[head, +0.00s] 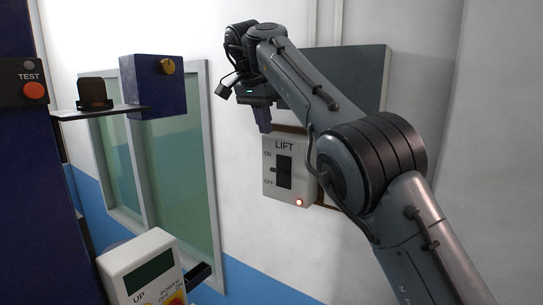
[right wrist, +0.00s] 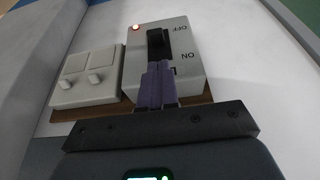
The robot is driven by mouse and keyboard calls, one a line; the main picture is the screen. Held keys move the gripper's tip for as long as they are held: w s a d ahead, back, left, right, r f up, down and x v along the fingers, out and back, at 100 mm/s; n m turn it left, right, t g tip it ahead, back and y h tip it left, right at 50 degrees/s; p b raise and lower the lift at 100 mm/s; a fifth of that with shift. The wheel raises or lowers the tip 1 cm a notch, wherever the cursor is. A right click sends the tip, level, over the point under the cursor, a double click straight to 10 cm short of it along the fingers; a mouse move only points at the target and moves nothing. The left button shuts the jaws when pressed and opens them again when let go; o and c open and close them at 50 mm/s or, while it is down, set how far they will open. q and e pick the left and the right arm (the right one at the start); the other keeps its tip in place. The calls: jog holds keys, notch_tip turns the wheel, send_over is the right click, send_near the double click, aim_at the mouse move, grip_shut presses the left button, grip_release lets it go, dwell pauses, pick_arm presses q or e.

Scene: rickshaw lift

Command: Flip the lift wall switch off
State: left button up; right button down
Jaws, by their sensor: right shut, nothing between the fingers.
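The white LIFT switch box (head: 270,190) is on the wall in the head view, marked ON above and OFF below. Its black lever (head: 284,172) stands in a dark slot; I cannot tell for certain which end it is at. A red lamp glows at the box's lower corner. My right gripper (head: 263,127) is above and slightly left of the box, fingers pointing down. In the right wrist view the box (right wrist: 182,70) appears upside down, and my shut, empty purple fingers (right wrist: 160,68) are close to the lever (right wrist: 157,43) on the ON side. Contact is unclear. My left gripper is not in view.
A white plate with two small switches (right wrist: 85,78) is beside the box on a brown board (right wrist: 110,107). A grey panel (head: 355,80) is on the wall behind my right arm. A window (head: 165,150) and a white control box (head: 135,260) are left.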

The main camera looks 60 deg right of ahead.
jog(key=b, duration=0.2)
send_over(279, 171)
jog(key=w, duration=0.2)
notch_tip(279, 171, down, 8)
jog(key=shift+w+f, duration=0.1)
jog(key=shift+f, duration=0.55)
jog(key=shift+f, duration=0.1)
